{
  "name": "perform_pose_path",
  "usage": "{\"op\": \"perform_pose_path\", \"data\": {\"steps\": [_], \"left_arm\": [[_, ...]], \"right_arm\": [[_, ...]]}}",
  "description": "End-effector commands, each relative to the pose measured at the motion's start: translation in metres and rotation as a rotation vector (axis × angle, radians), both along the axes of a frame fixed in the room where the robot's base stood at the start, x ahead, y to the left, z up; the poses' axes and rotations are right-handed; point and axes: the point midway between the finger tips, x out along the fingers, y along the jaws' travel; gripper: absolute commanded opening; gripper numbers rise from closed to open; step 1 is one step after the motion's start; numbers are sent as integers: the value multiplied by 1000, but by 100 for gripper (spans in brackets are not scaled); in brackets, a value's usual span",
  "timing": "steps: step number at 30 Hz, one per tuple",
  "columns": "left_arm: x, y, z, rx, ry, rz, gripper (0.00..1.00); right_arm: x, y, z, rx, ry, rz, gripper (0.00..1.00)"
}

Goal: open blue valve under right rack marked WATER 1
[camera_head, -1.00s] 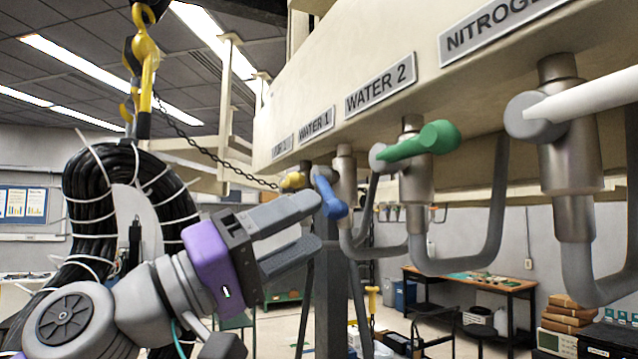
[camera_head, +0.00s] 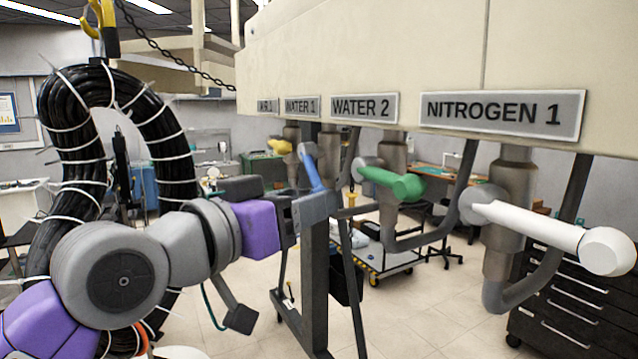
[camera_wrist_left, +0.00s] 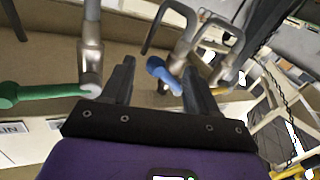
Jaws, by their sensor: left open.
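The blue valve handle (camera_head: 311,168) hangs below the rack at the WATER 1 label (camera_head: 301,107), slanting down to the right. My left gripper (camera_head: 315,206) is at the handle's lower end, its jaws pointing right and partly overlapped with the handle in the head view. In the left wrist view the blue handle (camera_wrist_left: 162,74) shows between the two open fingers (camera_wrist_left: 157,68), with gaps visible beside it. Whether a finger touches it I cannot tell. My right gripper is not in view.
The yellow handle (camera_head: 280,146) is just left of the blue one. The green WATER 2 handle (camera_head: 393,183) and the white NITROGEN 1 handle (camera_head: 560,232) are to the right. A black coil (camera_head: 75,130) hangs from a hook at left. A grey post (camera_head: 315,290) stands below the gripper.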

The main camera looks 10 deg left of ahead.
Motion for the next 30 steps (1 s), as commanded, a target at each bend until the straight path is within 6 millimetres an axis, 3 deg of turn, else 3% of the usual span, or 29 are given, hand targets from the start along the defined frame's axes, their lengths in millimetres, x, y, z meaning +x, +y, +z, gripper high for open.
{"op": "perform_pose_path", "data": {"steps": [8,18,30], "left_arm": [[29,-19,2,-2,0,-1,59],[33,-21,1,-3,-1,-1,59],[33,-21,1,-3,-2,-1,0]], "right_arm": [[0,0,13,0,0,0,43],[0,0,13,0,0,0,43],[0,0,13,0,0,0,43]]}}
